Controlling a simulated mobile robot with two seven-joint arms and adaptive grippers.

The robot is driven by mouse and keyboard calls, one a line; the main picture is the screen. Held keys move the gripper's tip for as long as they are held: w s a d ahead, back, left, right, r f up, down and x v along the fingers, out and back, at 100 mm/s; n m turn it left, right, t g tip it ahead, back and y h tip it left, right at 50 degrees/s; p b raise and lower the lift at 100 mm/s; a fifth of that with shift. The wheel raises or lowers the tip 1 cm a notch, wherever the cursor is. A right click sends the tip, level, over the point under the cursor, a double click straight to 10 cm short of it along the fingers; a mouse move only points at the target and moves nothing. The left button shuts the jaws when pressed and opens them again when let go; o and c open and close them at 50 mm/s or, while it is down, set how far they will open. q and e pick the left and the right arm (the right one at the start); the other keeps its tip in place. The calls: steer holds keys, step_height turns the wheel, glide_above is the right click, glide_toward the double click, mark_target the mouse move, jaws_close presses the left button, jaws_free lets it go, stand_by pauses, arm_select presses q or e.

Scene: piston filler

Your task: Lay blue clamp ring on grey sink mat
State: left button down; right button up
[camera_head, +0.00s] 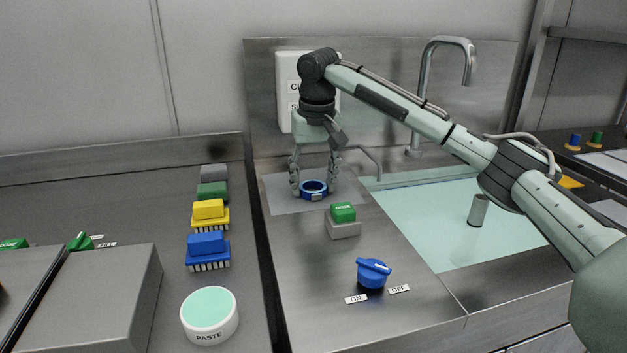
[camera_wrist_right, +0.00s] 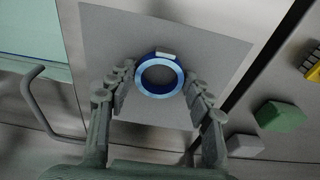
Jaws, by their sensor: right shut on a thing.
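The blue clamp ring (camera_head: 314,187) is at the grey sink mat (camera_head: 290,206), toward the mat's right side in the head view. My right gripper (camera_head: 314,189) points down over the mat, shut on the ring with one finger on each side. In the right wrist view the ring (camera_wrist_right: 159,75) lies flat between the fingertips (camera_wrist_right: 160,84), with the mat (camera_wrist_right: 215,50) behind it. I cannot tell whether the ring touches the mat or hovers just above it. My left gripper is not in view.
A green button on a grey block (camera_head: 343,222) and a blue knob (camera_head: 373,273) stand in front of the mat. The water-filled sink (camera_head: 450,225) with its tap (camera_head: 425,85) lies to the right. Several brushes and a paste tub (camera_head: 209,316) stand on the left counter.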

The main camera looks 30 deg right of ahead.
mark_target(316, 199)
steer(key=o, duration=1.2)
steer(key=shift+f, duration=0.1)
steer(key=r, duration=0.4)
steer(key=s+r, duration=0.1)
steer(key=r, duration=0.7)
steer(key=shift+s+a+r, duration=0.1)
steer(key=shift+s+a, duration=0.1)
steer(key=shift+s, duration=0.15)
